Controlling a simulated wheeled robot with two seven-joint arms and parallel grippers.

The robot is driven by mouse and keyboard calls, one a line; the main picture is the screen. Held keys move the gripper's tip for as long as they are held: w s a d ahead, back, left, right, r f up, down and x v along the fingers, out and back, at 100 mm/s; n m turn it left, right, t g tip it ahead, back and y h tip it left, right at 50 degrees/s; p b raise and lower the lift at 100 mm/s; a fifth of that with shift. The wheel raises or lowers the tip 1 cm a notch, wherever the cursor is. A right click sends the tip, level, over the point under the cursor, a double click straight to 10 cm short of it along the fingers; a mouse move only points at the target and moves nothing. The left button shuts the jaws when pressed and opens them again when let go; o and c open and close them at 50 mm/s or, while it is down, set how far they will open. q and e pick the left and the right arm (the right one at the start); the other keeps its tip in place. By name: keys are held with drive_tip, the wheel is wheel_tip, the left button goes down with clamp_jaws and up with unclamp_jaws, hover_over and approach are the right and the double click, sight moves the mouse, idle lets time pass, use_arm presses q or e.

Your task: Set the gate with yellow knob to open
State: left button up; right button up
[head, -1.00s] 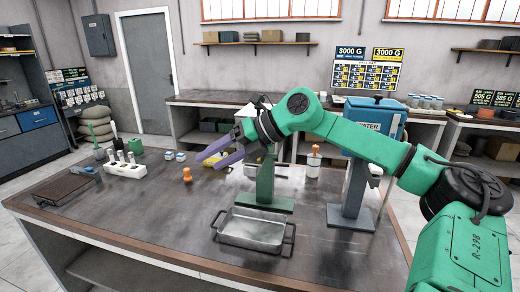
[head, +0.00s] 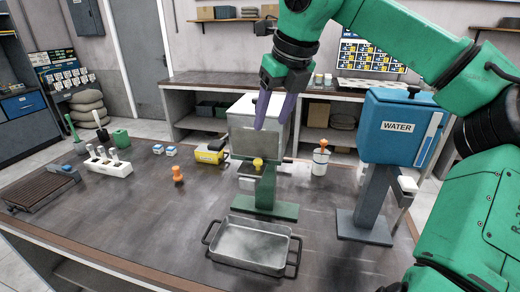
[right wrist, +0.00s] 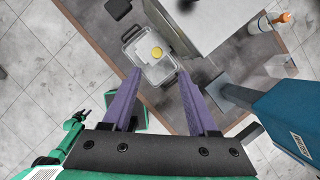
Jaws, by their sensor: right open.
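A grey steel tank (head: 240,130) stands on a green stand (head: 270,210) on the bench. The yellow knob (head: 257,163) shows low at the tank's front; it is also in the right wrist view (right wrist: 157,53), above pale metal. Whether its gate is up or down I cannot tell. My right gripper (head: 271,125) points down, in front of the tank and above the knob, apart from it. Its purple fingers are open and empty; in the right wrist view (right wrist: 159,72) the knob appears between and beyond the tips. My left gripper is not seen.
A blue water tank (head: 397,128) on a grey stand is to the right. A steel tray (head: 252,262) with handles lies in front. An orange-topped bottle (head: 320,158), an orange knobbed piece (head: 177,174) and a yellow device (head: 210,152) are nearby.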

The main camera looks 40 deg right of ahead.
sight(258, 161)
drive_tip(key=p+x, duration=0.2)
drive_tip(key=x, duration=0.9)
drive_tip(key=shift+w+a+f, duration=0.1)
drive_tip(key=shift+f, duration=0.25)
drive_tip(key=shift+a+f, duration=0.1)
drive_tip(key=shift+f, duration=0.1)
drive_tip(key=shift+s+a+r, duration=0.1)
drive_tip(key=shift+s+a, duration=0.1)
drive_tip(key=shift+s, duration=0.05)
drive_tip(key=shift+c, duration=0.5)
drive_tip(key=shift+w+d, duration=0.1)
drive_tip(key=shift+d, duration=0.05)
clamp_jaws()
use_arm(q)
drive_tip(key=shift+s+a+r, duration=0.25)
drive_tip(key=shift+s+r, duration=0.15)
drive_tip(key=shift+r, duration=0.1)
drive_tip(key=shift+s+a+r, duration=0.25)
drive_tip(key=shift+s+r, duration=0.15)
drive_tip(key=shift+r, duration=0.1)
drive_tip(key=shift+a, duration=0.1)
